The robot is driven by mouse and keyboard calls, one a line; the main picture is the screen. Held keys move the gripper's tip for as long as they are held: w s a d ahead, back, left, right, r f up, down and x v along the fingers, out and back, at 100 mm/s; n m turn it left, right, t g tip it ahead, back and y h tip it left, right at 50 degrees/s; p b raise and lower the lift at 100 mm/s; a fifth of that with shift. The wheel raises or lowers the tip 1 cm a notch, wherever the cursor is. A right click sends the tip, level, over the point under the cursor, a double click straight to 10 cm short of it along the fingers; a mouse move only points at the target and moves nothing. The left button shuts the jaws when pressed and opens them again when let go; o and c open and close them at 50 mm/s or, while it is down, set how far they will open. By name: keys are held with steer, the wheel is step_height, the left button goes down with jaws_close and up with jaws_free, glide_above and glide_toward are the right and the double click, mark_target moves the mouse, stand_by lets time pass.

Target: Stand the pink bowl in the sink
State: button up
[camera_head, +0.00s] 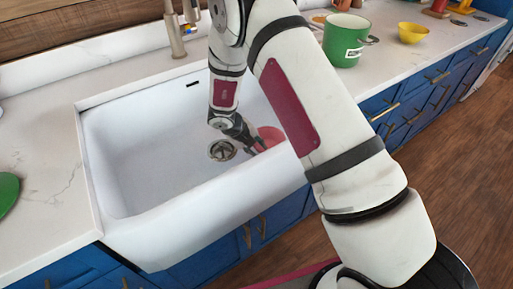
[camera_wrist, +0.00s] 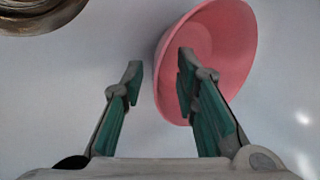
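The pink bowl (camera_head: 269,137) is in the white sink (camera_head: 150,150), right of the drain and partly hidden behind my arm. In the wrist view the bowl (camera_wrist: 228,45) shows its inside, with its near-left rim between my fingers. My gripper (camera_wrist: 158,72) is open. Its right finger overlaps the inside of the bowl, and its left finger is outside the rim with a gap to it. In the head view my gripper (camera_head: 254,147) is low in the sink beside the bowl. I cannot tell whether the bowl rests fully flat on the sink floor.
The metal drain (camera_head: 222,150) is left of the bowl; it also shows in the wrist view (camera_wrist: 35,15). A faucet (camera_head: 174,30) stands behind the sink. A green pot (camera_head: 343,45) and a yellow bowl (camera_head: 413,33) stand on the right counter. The sink's left part is clear.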

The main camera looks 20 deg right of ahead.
steer(key=p+v, duration=0.1)
steer(key=v, duration=1)
steer(key=w+a+r+n+t+y, duration=0.1)
steer(key=w+r+n+t+y, duration=0.2)
steer(key=r, duration=0.5)
steer(key=w+a+r+n+t+y, duration=0.1)
steer(key=w+r+n+t, duration=0.25)
steer(key=r, duration=0.45)
steer(key=s+a+r+n+y, duration=0.2)
steer(key=s+r+n+y, duration=0.15)
steer(key=r+n, duration=0.3)
steer(key=s+a+r+n+y, duration=0.2)
steer(key=s+r+n, duration=0.25)
steer(key=r, duration=0.25)
steer(key=s+d+r+n+g, duration=0.1)
steer(key=s+r+n+g, duration=0.1)
steer(key=s+n, duration=0.85)
steer(key=s+d+f+n+g+h, duration=0.2)
steer(key=s+d, duration=0.4)
steer(key=s, duration=0.6)
steer(key=s+d+f+n+g+h, duration=0.2)
steer(key=s+d, duration=0.4)
steer(key=s, duration=0.6)
steer(key=shift+f, duration=0.2)
